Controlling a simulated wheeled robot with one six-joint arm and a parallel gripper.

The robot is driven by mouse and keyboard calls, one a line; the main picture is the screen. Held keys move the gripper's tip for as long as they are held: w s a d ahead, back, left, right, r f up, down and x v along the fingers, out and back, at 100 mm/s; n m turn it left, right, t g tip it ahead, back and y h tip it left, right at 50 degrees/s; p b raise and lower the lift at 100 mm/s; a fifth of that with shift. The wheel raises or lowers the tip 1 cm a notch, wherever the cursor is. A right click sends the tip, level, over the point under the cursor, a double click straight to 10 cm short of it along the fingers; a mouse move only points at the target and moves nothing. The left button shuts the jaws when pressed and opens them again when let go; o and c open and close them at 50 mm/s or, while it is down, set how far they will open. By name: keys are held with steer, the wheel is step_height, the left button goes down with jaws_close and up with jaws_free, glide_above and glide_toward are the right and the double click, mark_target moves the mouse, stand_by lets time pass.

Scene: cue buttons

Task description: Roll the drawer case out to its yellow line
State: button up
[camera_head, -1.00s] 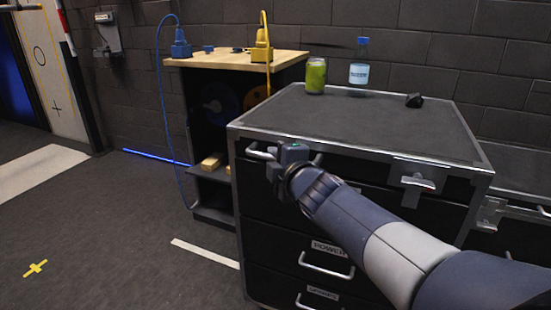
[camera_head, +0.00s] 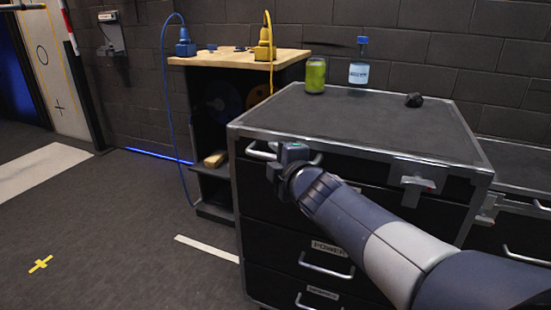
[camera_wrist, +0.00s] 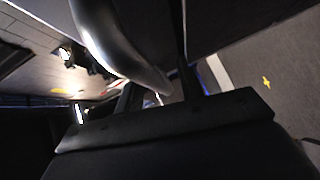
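The drawer case (camera_head: 365,118), black with metal-trimmed edges and a dark top, stands in front of me in the head view. Its front has several drawers and a silver bar handle (camera_head: 259,152) at the upper left. My gripper (camera_head: 287,152) is at this handle. In the wrist view the handle (camera_wrist: 108,45) runs between the fingers of my gripper (camera_wrist: 160,92), which look closed around it; the exact contact is partly hidden. A yellow cross (camera_head: 41,264) marks the floor at left; I see no yellow line.
A wooden-topped bench (camera_head: 235,58) is behind at left. A white floor strip (camera_head: 205,249) lies beside the case. Open floor is at left; another drawer unit (camera_head: 520,200) is at right.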

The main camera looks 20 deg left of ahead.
steer(key=shift+s+r, duration=0.1)
steer(key=p+v, duration=0.2)
steer(key=v, duration=0.8)
steer(key=shift+s+d, duration=0.2)
steer(key=shift+d, duration=0.05)
steer(key=b+x, duration=0.2)
steer(key=x, duration=0.9)
steer(key=shift+w+d, duration=0.1)
steer(key=shift+w, duration=0.1)
steer(key=shift+s+d, duration=0.1)
